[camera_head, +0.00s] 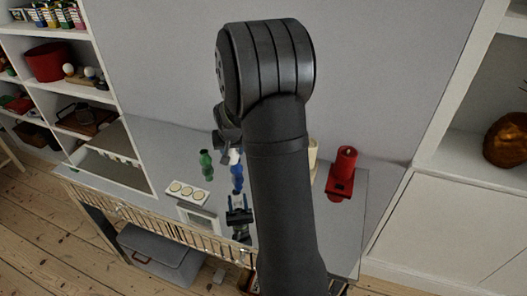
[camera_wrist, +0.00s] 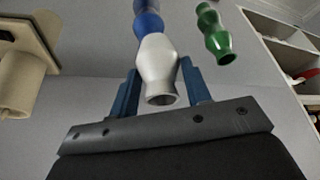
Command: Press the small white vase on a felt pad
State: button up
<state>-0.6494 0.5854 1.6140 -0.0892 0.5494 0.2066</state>
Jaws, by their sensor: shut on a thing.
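The small white vase (camera_wrist: 158,68) is between the two blue fingers of my gripper (camera_wrist: 162,90) in the wrist view. Its open mouth faces my gripper's dark body. My gripper is shut on it. In the head view, my gripper (camera_head: 230,150) is above the worktop, partly hidden by my own arm, and the white vase shows only as a small pale patch. I cannot tell whether its base touches anything. A white board with three round cream pads (camera_head: 187,190) lies to the left on the worktop; these look like the felt pads.
A blue vase (camera_head: 237,180) stands close to the white one, and a green vase (camera_head: 206,163) stands to its left. A pale square frame (camera_head: 199,218) and a dark object with blue parts (camera_head: 239,217) are near the front.

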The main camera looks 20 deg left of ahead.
jog(key=s+a+n, duration=0.1)
jog(key=s+a, duration=0.5)
jog(key=a, duration=0.2)
jog(key=s+a+n+y, duration=0.1)
jog(key=s+a+n, duration=0.1)
jog(key=s+a, duration=0.4)
jog(key=a, duration=0.3)
jog(key=shift+s+g, duration=0.4)
jog(key=shift+a, duration=0.1)
jog(key=shift+f, duration=2.85)
jog(key=shift+o, duration=1.3)
jog(key=shift+c, duration=1.4)
